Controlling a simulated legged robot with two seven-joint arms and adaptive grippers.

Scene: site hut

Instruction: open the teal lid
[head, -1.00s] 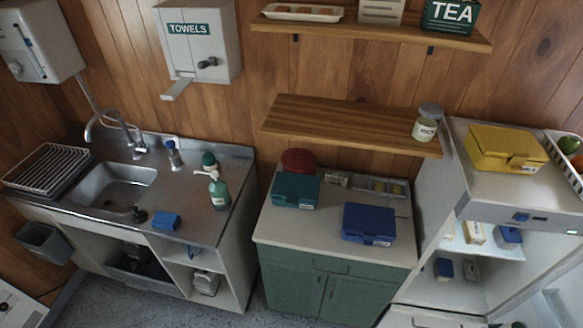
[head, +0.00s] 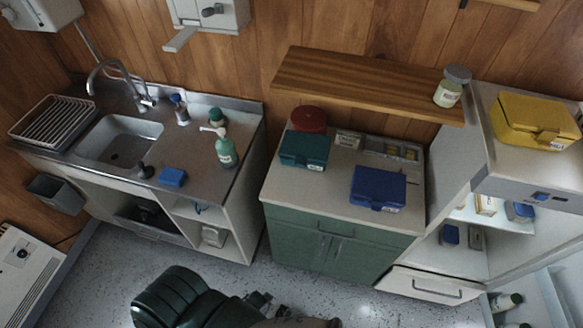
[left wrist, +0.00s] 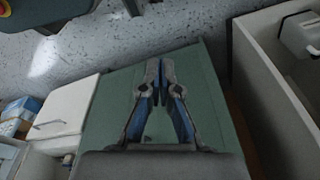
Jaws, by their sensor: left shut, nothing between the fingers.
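The teal lunch box with its teal lid (head: 305,146) stands on the counter top of the green cabinet, toward the left back. The lid looks shut, with a pale label at its front edge. My left gripper (left wrist: 160,64) shows in the left wrist view, shut and empty, in front of a green surface that looks like the cabinet. In the head view, part of my arm (head: 182,298) comes in at the bottom, low over the floor and well short of the teal box. My right gripper is in neither view.
A blue box (head: 378,188) sits to the right of the teal one, and a red round container (head: 309,118) stands just behind it. A wooden shelf (head: 365,82) overhangs the counter's back. A sink unit (head: 120,140) is at left; an open fridge (head: 470,225) is at right.

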